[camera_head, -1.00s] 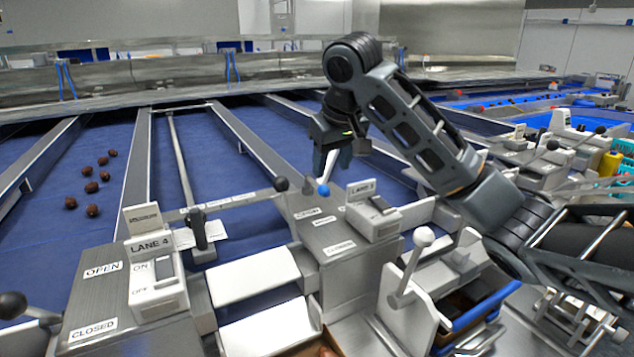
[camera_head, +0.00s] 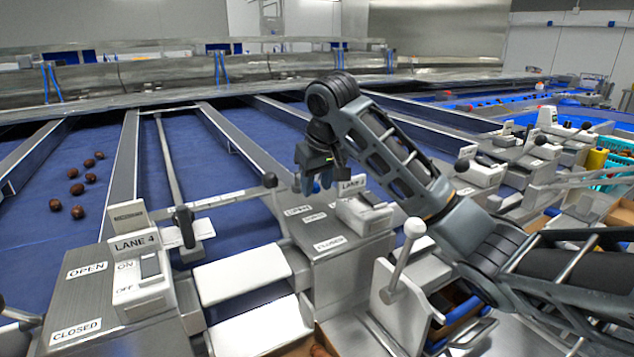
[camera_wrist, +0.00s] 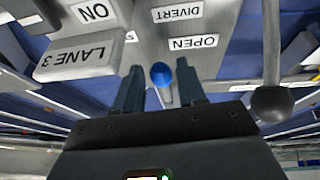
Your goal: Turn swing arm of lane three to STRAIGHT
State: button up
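The lane three housing (camera_head: 345,243) stands in the middle of the head view, with its LANE 3 switch box (camera_head: 363,212) on top. In the wrist view a blue ball knob (camera_wrist: 161,74) sits by the panel with DIVERT and OPEN labels; a third label is partly hidden. I take the knob as the swing arm's handle; the arm itself is not clearly seen. My gripper (camera_head: 318,184) is over the far edge of the housing, pointing down. In the wrist view its fingers (camera_wrist: 159,85) are open, with the blue knob between their tips and gaps on both sides.
A black ball lever (camera_head: 270,180) stands left of my gripper, and close to the right finger in the wrist view (camera_wrist: 270,103). A white ball lever (camera_head: 414,228) stands in front. The LANE 4 box (camera_head: 139,270) is at left. Dates (camera_head: 78,189) lie on a blue belt.

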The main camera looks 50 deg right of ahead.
grip_shut()
